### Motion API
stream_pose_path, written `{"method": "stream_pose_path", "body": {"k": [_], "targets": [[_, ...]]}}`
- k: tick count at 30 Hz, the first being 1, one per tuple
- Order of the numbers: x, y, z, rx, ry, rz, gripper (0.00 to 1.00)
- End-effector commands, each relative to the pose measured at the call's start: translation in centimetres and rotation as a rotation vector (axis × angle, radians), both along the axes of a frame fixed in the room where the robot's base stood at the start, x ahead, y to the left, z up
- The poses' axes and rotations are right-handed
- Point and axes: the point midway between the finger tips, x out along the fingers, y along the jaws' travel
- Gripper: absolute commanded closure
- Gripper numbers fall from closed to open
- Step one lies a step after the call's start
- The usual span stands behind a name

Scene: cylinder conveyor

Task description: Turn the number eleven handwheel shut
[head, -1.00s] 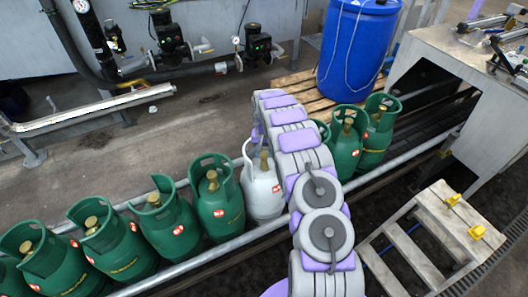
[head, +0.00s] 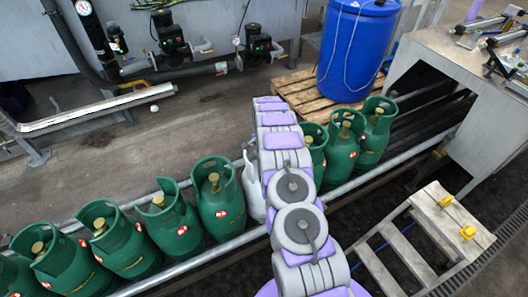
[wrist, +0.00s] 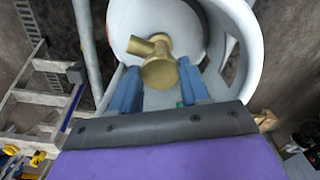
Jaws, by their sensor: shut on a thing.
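A white gas cylinder (head: 253,187) stands in a row of green cylinders (head: 218,200). In the head view it is mostly hidden behind my arm. In the wrist view its white collar (wrist: 247,25) curves around a brass valve (wrist: 160,68) with a side stub pointing left. My gripper (wrist: 159,82) reaches into the collar opening, its two blue fingers on either side of the brass valve and shut on it. My gripper is hidden in the head view. No number eleven is legible, and no separate handwheel shows clearly.
Rails (head: 190,266) run along the cylinder row. A blue drum (head: 352,48) stands on a wooden pallet (head: 300,92) behind. A step ladder (head: 433,222) with yellow parts is at the right, near a grey machine housing (head: 480,115). Pipes and gauges line the back.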

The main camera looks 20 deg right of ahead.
Motion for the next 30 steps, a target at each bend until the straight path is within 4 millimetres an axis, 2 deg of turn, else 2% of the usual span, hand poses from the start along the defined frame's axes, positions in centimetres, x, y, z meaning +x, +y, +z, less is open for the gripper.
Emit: {"method": "stream_pose_path", "body": {"k": [18, 30], "targets": [[0.31, 0.04, 0.33, -0.001, -0.006, -0.565, 0.85], [0.39, 0.01, 0.18, -0.001, -0.007, -0.784, 0.85]]}}
